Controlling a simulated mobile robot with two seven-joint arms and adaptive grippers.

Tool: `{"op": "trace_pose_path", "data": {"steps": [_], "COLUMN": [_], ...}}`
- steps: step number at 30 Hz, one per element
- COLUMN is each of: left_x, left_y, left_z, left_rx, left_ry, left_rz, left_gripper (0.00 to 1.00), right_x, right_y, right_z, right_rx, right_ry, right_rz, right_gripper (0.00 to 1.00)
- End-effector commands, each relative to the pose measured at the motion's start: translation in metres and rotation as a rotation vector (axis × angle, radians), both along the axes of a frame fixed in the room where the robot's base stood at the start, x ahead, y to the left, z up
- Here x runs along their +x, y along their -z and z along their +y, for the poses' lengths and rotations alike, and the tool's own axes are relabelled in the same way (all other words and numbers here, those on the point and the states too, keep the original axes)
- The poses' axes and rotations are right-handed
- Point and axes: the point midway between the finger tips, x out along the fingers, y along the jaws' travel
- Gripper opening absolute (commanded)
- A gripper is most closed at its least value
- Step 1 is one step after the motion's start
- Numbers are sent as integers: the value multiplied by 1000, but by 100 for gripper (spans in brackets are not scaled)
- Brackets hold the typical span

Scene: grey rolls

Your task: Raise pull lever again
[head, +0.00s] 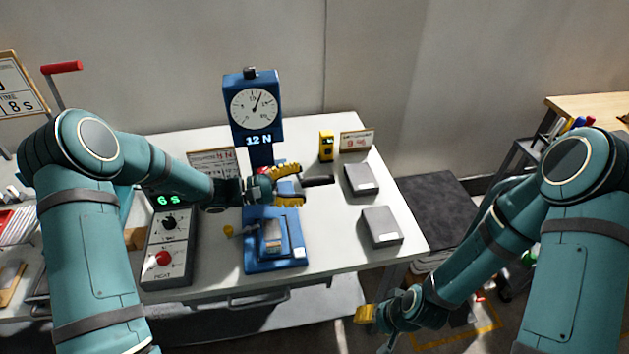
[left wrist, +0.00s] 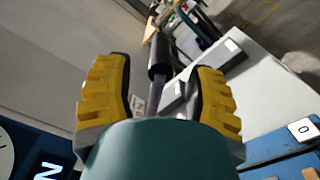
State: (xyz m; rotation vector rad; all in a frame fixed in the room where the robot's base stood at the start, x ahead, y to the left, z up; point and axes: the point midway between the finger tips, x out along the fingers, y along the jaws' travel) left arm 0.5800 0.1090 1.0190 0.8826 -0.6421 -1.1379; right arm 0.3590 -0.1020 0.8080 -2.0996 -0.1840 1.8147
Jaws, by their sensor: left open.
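The blue force tester (head: 252,108) stands on the white table, with a round dial and a display reading 12 N. Its lever (head: 319,181) has a black grip that sticks out to the right. In the left wrist view the black grip (left wrist: 159,56) and its grey shaft lie between my two yellow fingers, with visible gaps on both sides. My left gripper (head: 289,186) is open around the lever, beside the tester's column; it also shows in the left wrist view (left wrist: 160,98). My right gripper (head: 370,314) hangs low beyond the table's front edge; its fingers are partly hidden.
A control box (head: 168,240) reading 6 s stands left of the tester's blue base (head: 275,262). Two grey blocks (head: 381,227) and a yellow device (head: 326,146) are on the right of the table (head: 335,253). A red-handled lever (head: 62,67) rises at the far left.

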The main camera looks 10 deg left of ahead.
Motion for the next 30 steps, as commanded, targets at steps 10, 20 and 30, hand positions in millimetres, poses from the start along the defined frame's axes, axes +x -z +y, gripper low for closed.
{"op": "trace_pose_path", "data": {"steps": [10,20,30], "left_x": [12,13,13], "left_y": [0,0,0], "left_z": [-38,-40,-40], "left_rx": [-1,0,1], "left_ry": [1,0,0], "left_rz": [1,1,2], "left_gripper": [54,54,0], "right_x": [0,0,0], "right_y": [0,0,0], "right_z": [0,0,0], "right_rx": [0,0,0], "right_ry": [0,0,0], "right_rz": [-1,0,0], "right_gripper": [54,54,54]}}
